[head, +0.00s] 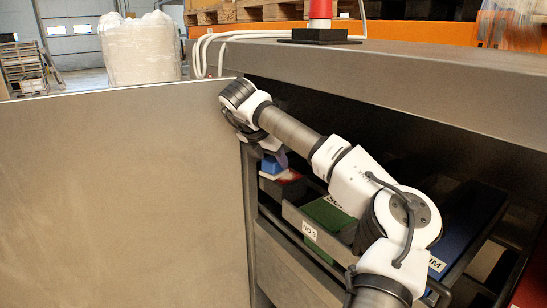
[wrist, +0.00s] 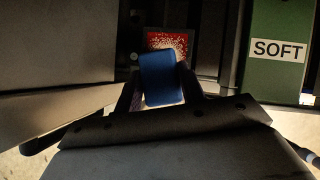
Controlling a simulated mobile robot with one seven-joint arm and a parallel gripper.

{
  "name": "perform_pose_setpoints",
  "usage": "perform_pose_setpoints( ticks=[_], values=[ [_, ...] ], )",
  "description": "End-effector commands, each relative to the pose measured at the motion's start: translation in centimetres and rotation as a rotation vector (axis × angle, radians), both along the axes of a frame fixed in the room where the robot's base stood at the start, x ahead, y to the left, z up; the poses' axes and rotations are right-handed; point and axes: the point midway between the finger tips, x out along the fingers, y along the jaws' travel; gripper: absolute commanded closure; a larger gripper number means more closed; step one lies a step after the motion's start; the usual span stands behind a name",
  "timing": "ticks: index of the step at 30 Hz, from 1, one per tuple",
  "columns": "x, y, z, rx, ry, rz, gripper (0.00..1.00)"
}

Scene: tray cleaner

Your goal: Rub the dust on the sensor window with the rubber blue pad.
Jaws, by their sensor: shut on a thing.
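My gripper (wrist: 160,92) is shut on a blue pad (wrist: 161,76), gripped between its two dark fingers. In the head view the blue pad (head: 270,164) shows under my wrist, inside the open space below the bench. The sensor window (wrist: 180,40) is a red square covered in white specks of dust, just beyond the pad in the wrist view. The pad overlaps its lower part there. In the head view the red window (head: 290,176) sits on a dark block right of the pad. I cannot tell whether pad and window touch.
A tray (head: 311,233) labelled NO.3 holds a green piece (head: 325,213), marked SOFT in the wrist view (wrist: 275,75). A blue piece (head: 458,225) lies further right. A large grey panel (head: 125,200) stands close on the left, and the bench top (head: 400,75) hangs over the space.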

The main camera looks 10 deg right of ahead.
Motion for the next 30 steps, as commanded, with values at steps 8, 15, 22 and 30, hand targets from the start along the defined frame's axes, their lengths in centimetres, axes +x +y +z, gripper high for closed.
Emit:
perform_pose_setpoints(
  ticks=[8, 15, 22, 30],
  values=[
    [0.0, 0.0, -0.2, 0.000, 0.000, 0.000, 0.96],
    [0.0, 0.0, -0.7, 0.000, 0.000, 0.000, 0.96],
    [0.0, 0.0, -1.2, 0.000, 0.000, 0.000, 0.96],
    [0.0, 0.0, -1.5, 0.000, 0.000, 0.000, 0.96]
  ],
)
